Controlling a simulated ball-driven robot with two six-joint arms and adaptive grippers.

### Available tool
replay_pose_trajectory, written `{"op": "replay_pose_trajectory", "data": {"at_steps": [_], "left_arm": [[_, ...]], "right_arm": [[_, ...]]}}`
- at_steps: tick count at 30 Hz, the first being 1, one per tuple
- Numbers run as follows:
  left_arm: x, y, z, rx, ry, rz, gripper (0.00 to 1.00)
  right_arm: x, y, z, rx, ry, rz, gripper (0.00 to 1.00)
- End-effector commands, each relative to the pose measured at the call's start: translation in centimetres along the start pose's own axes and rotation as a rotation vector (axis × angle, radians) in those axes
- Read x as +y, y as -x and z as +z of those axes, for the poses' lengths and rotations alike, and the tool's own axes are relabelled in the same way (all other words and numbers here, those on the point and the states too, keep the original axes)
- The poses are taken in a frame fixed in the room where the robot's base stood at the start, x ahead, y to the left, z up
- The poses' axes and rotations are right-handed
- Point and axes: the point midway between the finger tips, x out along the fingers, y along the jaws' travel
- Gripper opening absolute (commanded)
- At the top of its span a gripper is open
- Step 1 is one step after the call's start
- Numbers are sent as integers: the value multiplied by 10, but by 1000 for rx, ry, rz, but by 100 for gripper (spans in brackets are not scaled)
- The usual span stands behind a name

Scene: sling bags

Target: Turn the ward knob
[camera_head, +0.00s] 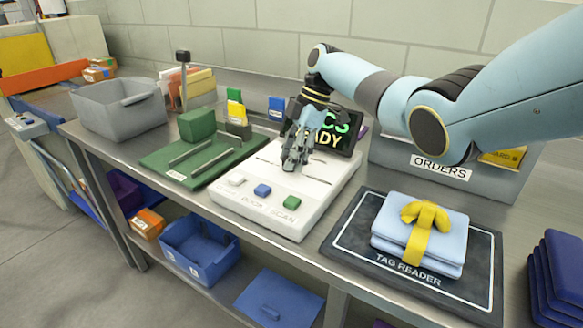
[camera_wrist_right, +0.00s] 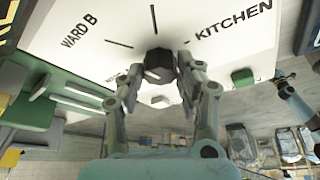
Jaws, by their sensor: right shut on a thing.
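The white console (camera_head: 328,195) stands on the metal bench, with a lit screen (camera_head: 341,130) at its back ending in "READY". In the right wrist view, the dark ward knob (camera_wrist_right: 159,65) sits on the console's white face, among black tick marks and the labels "WARD B" and "KITCHEN". My right gripper (camera_head: 294,158) comes down over the console from above. Its fingers, also in the wrist view (camera_wrist_right: 158,80), are shut on the knob, one on each side. The gripper hides the knob in the head view. The knob's exact setting is hard to tell. My left gripper is not in view.
White, blue (camera_head: 263,190) and green buttons line the console's front. A green board (camera_head: 165,170) lies to the left. A black tag reader mat (camera_head: 350,240) on the right bears light-blue folded cloth with a yellow strap (camera_head: 419,235). An orders bin (camera_head: 390,152) stands behind.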

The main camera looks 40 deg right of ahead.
Motion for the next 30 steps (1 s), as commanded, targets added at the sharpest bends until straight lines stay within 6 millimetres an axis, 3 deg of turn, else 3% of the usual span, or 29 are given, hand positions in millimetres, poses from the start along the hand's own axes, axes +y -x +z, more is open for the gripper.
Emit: {"op": "replay_pose_trajectory", "data": {"at_steps": [3,12,30], "left_arm": [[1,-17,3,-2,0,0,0],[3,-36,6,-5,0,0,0],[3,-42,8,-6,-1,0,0]], "right_arm": [[1,-4,1,1,84,-34,3],[2,-2,0,0,237,-98,3],[1,0,0,-1,298,-124,3]]}}
